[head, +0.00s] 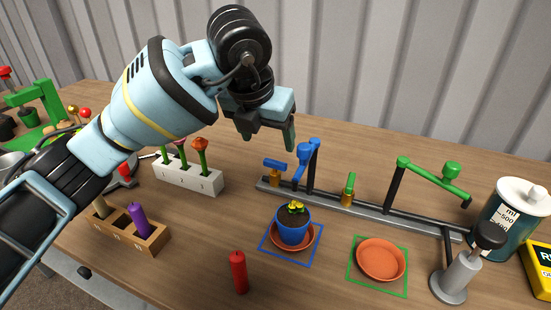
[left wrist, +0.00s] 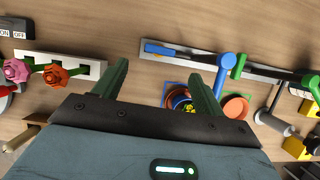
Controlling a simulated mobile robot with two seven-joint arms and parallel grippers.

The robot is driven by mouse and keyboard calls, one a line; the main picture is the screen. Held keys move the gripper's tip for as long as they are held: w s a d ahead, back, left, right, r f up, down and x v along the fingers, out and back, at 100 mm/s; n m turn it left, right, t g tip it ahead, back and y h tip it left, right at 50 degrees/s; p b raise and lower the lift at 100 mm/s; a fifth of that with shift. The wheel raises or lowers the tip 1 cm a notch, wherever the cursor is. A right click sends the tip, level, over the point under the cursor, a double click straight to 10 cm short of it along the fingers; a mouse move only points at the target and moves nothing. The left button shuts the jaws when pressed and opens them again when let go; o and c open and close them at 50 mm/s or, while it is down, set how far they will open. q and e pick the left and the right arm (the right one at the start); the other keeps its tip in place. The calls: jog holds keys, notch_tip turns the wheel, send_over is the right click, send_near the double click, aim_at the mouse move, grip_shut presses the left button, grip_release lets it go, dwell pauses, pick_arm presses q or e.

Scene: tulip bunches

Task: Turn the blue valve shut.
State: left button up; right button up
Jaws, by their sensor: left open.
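The blue valve handle (head: 275,164) sits on a brass body at the left end of the grey rail (head: 365,209). It also shows in the left wrist view (left wrist: 160,49), lying roughly along the rail. A blue spout (head: 311,160) stands just right of it, above a blue pot (head: 293,231) with a yellow-flowered plant on a saucer. My left gripper (head: 268,140) is open and empty, above and slightly behind the blue handle, apart from it. Its two fingers also show in the left wrist view (left wrist: 162,90). My right gripper is in neither view.
A green handle (head: 350,183) and green spout (head: 440,177) share the rail. An empty saucer (head: 380,260) lies in a green square. A white block with flowers (head: 188,178), a wooden candle holder (head: 125,233) and a red candle (head: 239,272) stand left and in front.

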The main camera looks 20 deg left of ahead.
aim_at(274, 162)
pick_arm(q)
jog(key=shift+b+x, duration=0.5)
jog(key=shift+x, duration=3.45)
jog(key=shift+s, duration=0.1)
jog(key=c, duration=1)
